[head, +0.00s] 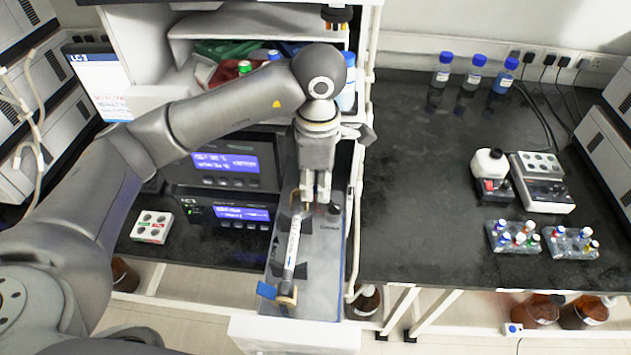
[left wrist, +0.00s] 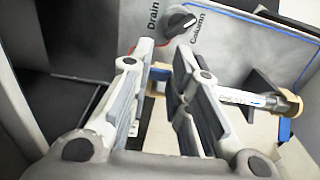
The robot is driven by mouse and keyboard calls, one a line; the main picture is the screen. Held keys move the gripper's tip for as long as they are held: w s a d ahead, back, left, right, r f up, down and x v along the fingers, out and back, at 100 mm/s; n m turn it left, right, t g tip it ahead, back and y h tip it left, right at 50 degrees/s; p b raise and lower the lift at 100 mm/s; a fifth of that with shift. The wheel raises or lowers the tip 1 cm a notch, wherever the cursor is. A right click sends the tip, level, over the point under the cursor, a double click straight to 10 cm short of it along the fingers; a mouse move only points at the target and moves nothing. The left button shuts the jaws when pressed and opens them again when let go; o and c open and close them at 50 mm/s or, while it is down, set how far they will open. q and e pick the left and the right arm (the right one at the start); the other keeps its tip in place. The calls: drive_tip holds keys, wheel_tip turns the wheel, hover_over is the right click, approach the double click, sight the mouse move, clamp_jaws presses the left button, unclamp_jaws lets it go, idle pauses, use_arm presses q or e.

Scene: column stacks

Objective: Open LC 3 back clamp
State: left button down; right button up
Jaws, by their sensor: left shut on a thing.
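The LC 3 module (head: 222,212) has a lit screen at the centre left. A white column (head: 293,245) lies in its open oven tray (head: 325,265), with tan end fittings. My left gripper (head: 316,203) reaches down to the column's far end. In the left wrist view its fingers (left wrist: 165,62) are closed around the back clamp, of which a bit of blue (left wrist: 149,86) shows; the fingers hide most of it. The front clamp (head: 267,290) is a blue tab at the near end. My right gripper is out of view.
A dark valve knob (left wrist: 182,22) marked Drain and Column sits beside the fingers. A white post (head: 356,225) borders the tray's right side. The right bench (head: 420,190) is largely clear, with vial racks (head: 515,238) and a mixer (head: 492,175).

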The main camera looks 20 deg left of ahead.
use_arm(q)
drive_tip(key=c, duration=1.4)
unclamp_jaws()
drive_tip(key=shift+f, duration=0.2)
drive_tip(key=shift+o, duration=0.2)
drive_tip(key=shift+r, duration=0.15)
wheel_tip(320, 180, up, 12)
drive_tip(key=shift+d, duration=0.15)
